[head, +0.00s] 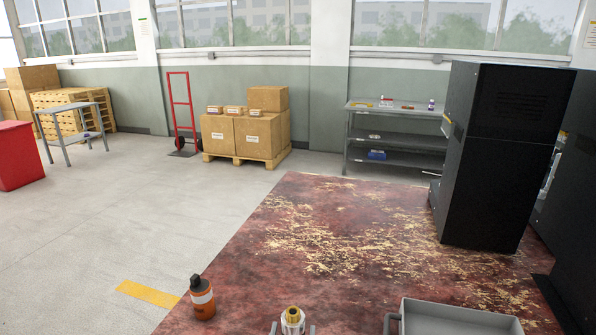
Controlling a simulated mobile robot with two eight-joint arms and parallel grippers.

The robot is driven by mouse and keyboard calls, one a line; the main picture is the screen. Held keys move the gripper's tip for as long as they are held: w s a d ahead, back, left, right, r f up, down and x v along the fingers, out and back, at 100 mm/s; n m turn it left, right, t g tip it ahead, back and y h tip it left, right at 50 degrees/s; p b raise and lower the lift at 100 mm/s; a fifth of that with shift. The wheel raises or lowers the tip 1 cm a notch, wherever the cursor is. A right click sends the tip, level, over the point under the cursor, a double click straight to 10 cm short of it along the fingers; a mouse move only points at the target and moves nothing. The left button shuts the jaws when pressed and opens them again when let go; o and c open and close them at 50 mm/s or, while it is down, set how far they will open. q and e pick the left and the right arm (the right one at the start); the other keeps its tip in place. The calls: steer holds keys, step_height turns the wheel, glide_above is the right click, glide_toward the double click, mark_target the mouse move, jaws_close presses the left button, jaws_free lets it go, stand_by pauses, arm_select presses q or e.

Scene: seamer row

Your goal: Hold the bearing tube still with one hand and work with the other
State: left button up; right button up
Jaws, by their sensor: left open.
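A short upright cylinder with a pale body and a brass-coloured top (293,318) shows at the bottom centre; it appears to be the bearing tube. Its lower part is cut off by the picture edge. The fingertips of my left gripper (293,329) show as two grey bits, one on each side of the tube, with small gaps. The gripper is open around it. Whether anything touches the tube lower down is hidden. My right gripper is not in view.
An orange bottle with a black cap (203,304) stands left of the tube. A grey tray (462,312) with a side handle is at the bottom right. Worn red surface (300,215) lies clear beyond them. A black cabinet (490,160) stands at right; a shelf (398,143) and boxes (259,137) are farther back.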

arm_select(q)
steer(key=s+a+m+g+h, duration=0.2)
steer(key=s+g, duration=0.1)
steer(key=s, duration=0.8)
steer(key=s+a+f+n+g+y, duration=0.25)
steer(key=s+a+g, duration=0.25)
steer(key=s+a, duration=0.35)
steer(key=s+a+f+n+g+y, duration=0.1)
steer(key=s+a+f+g+y, duration=0.15)
steer(key=s+a+g, duration=0.55)
step_height(320, 180, up, 20)
steer(key=d+t+p, duration=0.1)
steer(key=t+p, duration=0.2)
steer(key=p, duration=1.5)
steer(key=shift+t, duration=0.3)
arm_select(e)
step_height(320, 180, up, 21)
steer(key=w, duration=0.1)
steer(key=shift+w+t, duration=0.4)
